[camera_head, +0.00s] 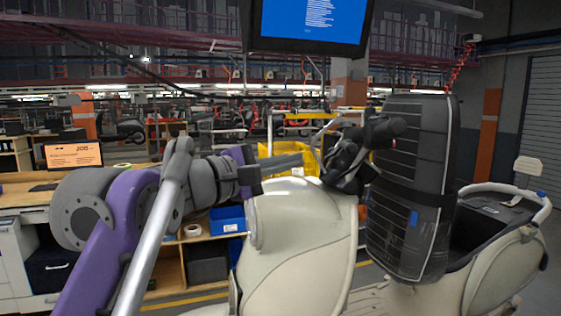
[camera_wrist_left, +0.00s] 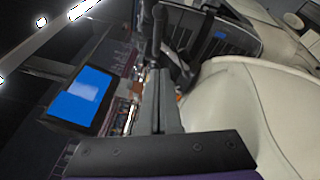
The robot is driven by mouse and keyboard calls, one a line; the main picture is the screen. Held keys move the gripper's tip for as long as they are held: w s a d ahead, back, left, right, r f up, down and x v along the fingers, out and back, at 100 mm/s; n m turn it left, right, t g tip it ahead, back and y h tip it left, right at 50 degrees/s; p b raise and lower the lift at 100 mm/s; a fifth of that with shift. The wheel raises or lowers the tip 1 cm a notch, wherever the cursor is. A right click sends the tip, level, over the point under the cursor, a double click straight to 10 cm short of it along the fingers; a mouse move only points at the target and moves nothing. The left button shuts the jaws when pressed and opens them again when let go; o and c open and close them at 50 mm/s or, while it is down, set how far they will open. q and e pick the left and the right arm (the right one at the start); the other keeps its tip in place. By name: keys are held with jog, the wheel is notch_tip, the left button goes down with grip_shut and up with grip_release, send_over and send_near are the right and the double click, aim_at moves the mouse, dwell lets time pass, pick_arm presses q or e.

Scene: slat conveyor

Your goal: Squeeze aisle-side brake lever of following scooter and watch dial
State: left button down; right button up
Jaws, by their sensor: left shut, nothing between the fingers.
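A cream scooter stands ahead of me, its front body (camera_head: 297,225) facing my left arm. Its black handlebar cluster (camera_head: 345,160) sits on top, with a dark grip (camera_head: 385,130) reaching right. I cannot pick out a separate brake lever or the dial face. My left gripper (camera_head: 300,160) reaches in from the left with its fingers shut and empty, just above the cream body and left of the handlebar. In the left wrist view the shut fingers (camera_wrist_left: 157,75) point toward the dark handlebar grips (camera_wrist_left: 157,25), and the cream body (camera_wrist_left: 235,105) lies to the right. My right gripper is not in view.
A dark, strapped padded upright (camera_head: 410,190) stands right of the handlebar, close to it. Behind it is the scooter's cream rear (camera_head: 500,265). A workbench with an orange screen (camera_head: 73,154) is at left. A blue monitor (camera_head: 310,22) hangs overhead.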

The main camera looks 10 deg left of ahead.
aim_at(354, 150)
pick_arm(q)
jog(key=w+d+r, duration=0.1)
jog(key=w+d, duration=0.3)
jog(key=d, duration=0.3)
jog(key=shift+w+r+p, duration=0.15)
jog(key=shift+p, duration=0.25)
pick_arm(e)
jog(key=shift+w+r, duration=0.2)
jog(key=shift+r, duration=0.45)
pick_arm(q)
jog(key=d+p, duration=0.2)
jog(key=d+r+p, duration=0.1)
jog(key=d, duration=0.1)
jog(key=shift+s+d+r+p, duration=0.1)
jog(key=shift+s+p, duration=0.2)
jog(key=shift+s, duration=0.1)
jog(key=shift+f, duration=0.35)
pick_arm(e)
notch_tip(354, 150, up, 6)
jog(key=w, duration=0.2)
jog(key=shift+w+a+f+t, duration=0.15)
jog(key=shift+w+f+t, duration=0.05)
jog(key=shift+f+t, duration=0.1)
